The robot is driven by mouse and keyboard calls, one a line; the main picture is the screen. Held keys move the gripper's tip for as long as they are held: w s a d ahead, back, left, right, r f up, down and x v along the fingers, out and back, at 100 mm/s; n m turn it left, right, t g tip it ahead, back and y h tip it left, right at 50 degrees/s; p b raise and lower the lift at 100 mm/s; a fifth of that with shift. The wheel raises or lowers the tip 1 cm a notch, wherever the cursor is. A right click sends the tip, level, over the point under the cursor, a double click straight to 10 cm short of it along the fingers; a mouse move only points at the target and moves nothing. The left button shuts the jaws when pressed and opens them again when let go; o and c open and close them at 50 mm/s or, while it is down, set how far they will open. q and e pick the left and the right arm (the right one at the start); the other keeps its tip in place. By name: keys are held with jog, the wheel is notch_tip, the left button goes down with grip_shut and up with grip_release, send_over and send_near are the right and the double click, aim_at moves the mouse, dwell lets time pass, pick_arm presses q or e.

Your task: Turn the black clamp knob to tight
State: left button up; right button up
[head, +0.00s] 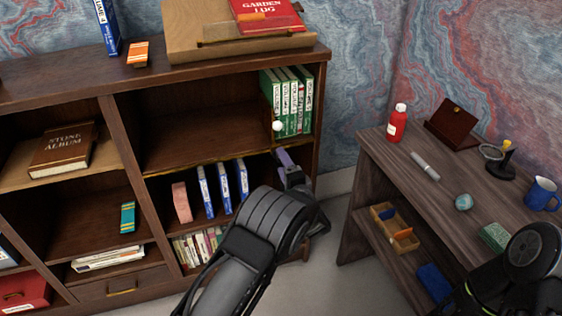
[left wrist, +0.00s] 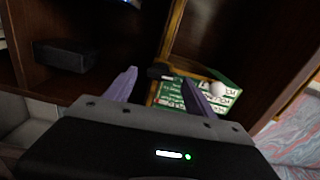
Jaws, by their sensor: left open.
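My left gripper (head: 289,163) is at the front of the bookcase, at the right end of the middle shelf, below the green books. It also shows in the left wrist view (left wrist: 160,84), with its two purple fingers apart and nothing seen held. A small black piece (left wrist: 160,72) shows just past and between the fingertips in that view, beside a gold-coloured strip. It looks like the black clamp knob, but its shape and turn are too dark to tell. In the head view I cannot make out the knob near the gripper. My right gripper is not in view.
Green-spined books (head: 293,100) stand above the gripper, with a white ball (head: 277,125) in front of them. Blue-and-white books (head: 222,188) stand on the shelf below. A wooden desk (head: 449,200) with a red bottle (head: 397,123) and a blue mug (head: 542,194) is at right.

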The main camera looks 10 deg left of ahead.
pick_arm(q)
jog(key=v, duration=0.5)
jog(key=shift+s+d, duration=0.2)
jog(key=shift+s, duration=0.15)
jog(key=shift+f, duration=0.1)
jog(key=s+a+f+n+g+h+p, duration=0.1)
jog(key=s+f+n+g+h+p, duration=0.5)
jog(key=s+f, duration=0.95)
jog(key=s+d+f+n+g+h+p, duration=0.1)
jog(key=s+d+n+g+h, duration=0.2)
jog(key=s, duration=1)
jog(key=s+d+f+n+g+h+p, duration=0.1)
jog(key=s+d+n+g+h, duration=0.2)
jog(key=s, duration=1.1)
jog(key=d+g+h, duration=0.1)
jog(key=d+g, duration=0.1)
jog(key=shift+d+n+g+h, duration=0.3)
jog(key=shift+h, duration=0.1)
jog(key=shift+s, duration=0.1)
